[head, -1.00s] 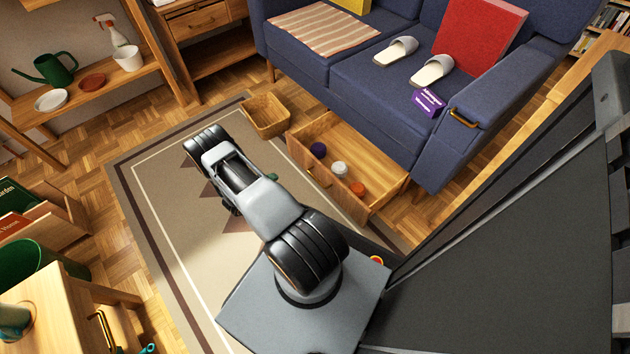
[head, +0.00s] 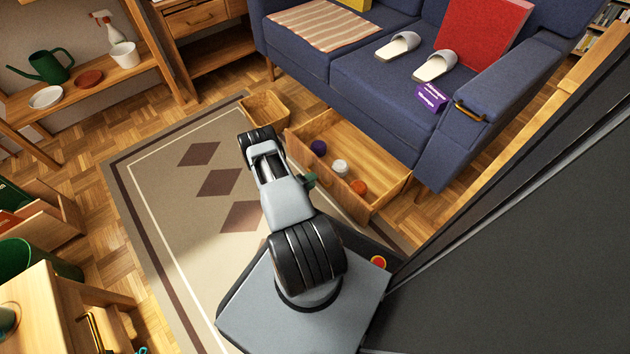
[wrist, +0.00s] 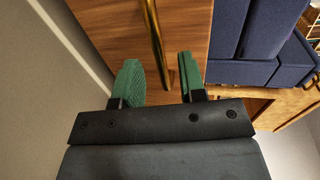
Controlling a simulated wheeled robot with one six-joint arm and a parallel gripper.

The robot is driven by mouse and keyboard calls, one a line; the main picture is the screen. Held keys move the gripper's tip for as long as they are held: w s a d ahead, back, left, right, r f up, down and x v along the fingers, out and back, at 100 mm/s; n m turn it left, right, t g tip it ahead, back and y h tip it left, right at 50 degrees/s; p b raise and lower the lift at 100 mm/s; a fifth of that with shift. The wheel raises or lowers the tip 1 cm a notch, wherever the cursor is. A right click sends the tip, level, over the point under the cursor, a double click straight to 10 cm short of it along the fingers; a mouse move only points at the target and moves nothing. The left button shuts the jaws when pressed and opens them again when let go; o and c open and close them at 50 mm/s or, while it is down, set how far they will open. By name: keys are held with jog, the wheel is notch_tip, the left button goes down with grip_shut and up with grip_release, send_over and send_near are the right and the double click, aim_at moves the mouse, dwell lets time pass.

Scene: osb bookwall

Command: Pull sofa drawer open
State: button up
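The wooden sofa drawer (head: 385,190) stands pulled out from under the blue sofa (head: 370,90). A purple ball (head: 318,147), a small white item (head: 340,167) and an orange item (head: 358,187) lie in it. My gripper (head: 311,181) is at the outer side of the drawer front, mostly hidden behind my arm in the head view. In the wrist view, its green fingers (wrist: 159,80) are open and spread apart. A brass handle (wrist: 156,40) on the wooden drawer front (wrist: 190,35) runs down between them, with gaps on both sides.
The patterned rug (head: 175,220) is clear to the left of my arm. Slippers (head: 433,66) and a purple box (head: 431,98) lie on the sofa. A wooden cabinet (head: 45,310) stands at the lower left.

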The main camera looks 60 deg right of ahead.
jog(key=shift+x, duration=1.2)
jog(key=shift+c, duration=0.5)
grip_shut()
